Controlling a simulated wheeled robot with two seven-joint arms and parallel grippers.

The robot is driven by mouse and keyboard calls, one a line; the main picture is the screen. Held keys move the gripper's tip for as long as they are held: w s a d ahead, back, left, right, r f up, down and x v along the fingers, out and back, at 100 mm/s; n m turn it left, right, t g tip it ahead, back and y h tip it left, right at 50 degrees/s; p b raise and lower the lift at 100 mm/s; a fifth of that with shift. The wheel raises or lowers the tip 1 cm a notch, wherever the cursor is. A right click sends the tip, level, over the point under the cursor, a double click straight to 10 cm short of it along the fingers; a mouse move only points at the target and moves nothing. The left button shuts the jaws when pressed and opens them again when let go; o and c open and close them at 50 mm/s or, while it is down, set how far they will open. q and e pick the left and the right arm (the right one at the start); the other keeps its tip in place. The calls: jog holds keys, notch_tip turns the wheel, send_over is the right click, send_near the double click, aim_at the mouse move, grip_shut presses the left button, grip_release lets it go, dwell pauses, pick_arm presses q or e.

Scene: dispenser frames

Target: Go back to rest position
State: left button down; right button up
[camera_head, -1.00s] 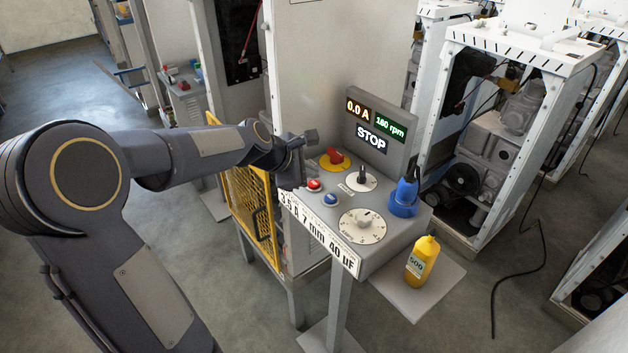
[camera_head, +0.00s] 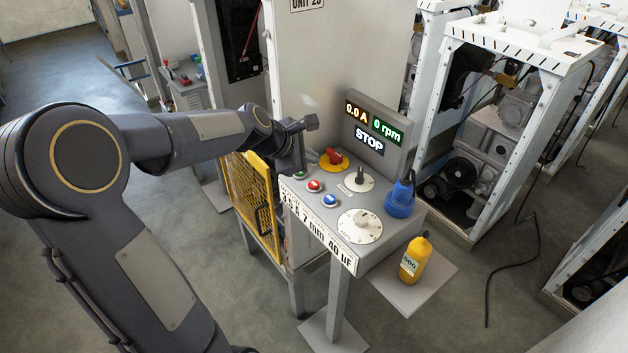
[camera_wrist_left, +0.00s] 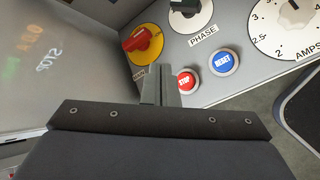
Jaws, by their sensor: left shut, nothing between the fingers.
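My left gripper (camera_head: 310,122) is shut and empty. It hangs above the back left of the grey control panel (camera_head: 320,216), apart from it. In the left wrist view its closed fingers (camera_wrist_left: 160,86) point toward the panel, with the red STOP button (camera_wrist_left: 187,81) and blue RESET button (camera_wrist_left: 223,63) just to the right. In the head view the red button (camera_head: 314,186) and blue button (camera_head: 330,200) show clear of the gripper. The display (camera_head: 374,128) reads 0.0 A, 0 rpm and STOP. My right gripper is not in view.
The panel also has a red switch on yellow (camera_head: 333,157), a PHASE knob (camera_head: 359,179), an AMPS dial (camera_head: 360,225) and a blue object (camera_head: 400,199). A tall cabinet (camera_head: 335,55) and yellow mesh guard (camera_head: 250,205) are close by.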

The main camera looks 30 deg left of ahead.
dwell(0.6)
pick_arm(q)
jog(key=s+d+m+g, duration=0.1)
jog(key=s+d+m, duration=0.3)
jog(key=s+m, duration=0.3)
jog(key=s+d+f+m+g, duration=0.1)
jog(key=s+d+m, duration=0.3)
jog(key=s+m, duration=0.3)
jog(key=s+d+f+m+g+h, duration=0.1)
jog(key=s+d+m, duration=0.3)
jog(key=s+m, duration=0.4)
jog(key=s, duration=0.6)
dwell(1.9)
